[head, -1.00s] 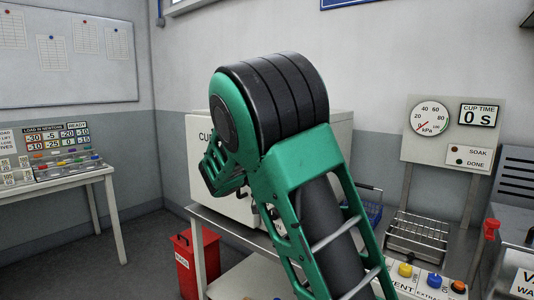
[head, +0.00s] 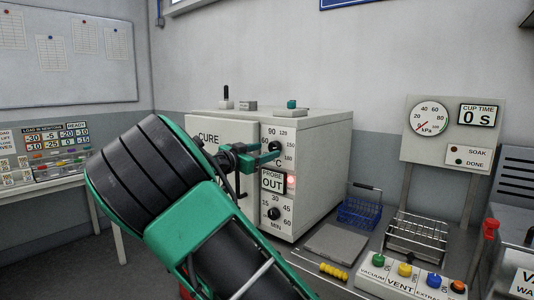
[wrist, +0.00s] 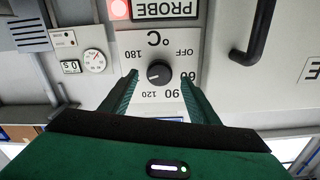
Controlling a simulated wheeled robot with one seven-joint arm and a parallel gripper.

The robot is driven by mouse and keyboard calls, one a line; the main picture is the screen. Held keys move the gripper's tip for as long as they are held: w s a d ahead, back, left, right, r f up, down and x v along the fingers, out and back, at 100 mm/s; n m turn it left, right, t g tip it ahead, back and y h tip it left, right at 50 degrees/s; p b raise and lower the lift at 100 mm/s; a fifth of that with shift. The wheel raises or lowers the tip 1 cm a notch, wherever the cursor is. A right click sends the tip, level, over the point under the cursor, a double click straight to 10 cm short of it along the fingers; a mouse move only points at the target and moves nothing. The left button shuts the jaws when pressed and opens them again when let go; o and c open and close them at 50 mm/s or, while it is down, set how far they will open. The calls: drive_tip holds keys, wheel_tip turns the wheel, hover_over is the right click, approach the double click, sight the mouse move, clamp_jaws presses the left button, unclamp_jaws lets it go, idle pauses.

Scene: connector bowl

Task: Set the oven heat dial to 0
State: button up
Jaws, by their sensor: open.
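The oven (head: 320,160) is a white box marked CURE. Its heat dial (wrist: 158,72) is a black knob marked °C, centred between my fingers in the wrist view, which shows the panel upside down. OFF, 60, 90, 120 and 180 are readable there; no 0 label shows. The knob's pale mark points lower left, on the side between 120 and 180; the label there is hidden by a finger. My gripper (wrist: 159,84) is open, one green finger each side of the knob; contact cannot be told. In the head view my gripper (head: 268,153) is at the upper dial.
A PROBE OUT display (head: 272,180) with a lit red lamp sits below the heat dial, and a MIN dial (head: 274,213) below that. A black door handle (wrist: 250,35) is beside the panel. A blue basket (head: 360,212) and a button box (head: 410,278) stand right of the oven.

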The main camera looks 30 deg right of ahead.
sight(272, 149)
drive_tip(key=shift+x, duration=1.8)
drive_tip(key=c, duration=1)
drive_tip(key=shift+a, duration=0.15)
drive_tip(key=shift+c, duration=0.2)
drive_tip(key=shift+n, duration=0.3)
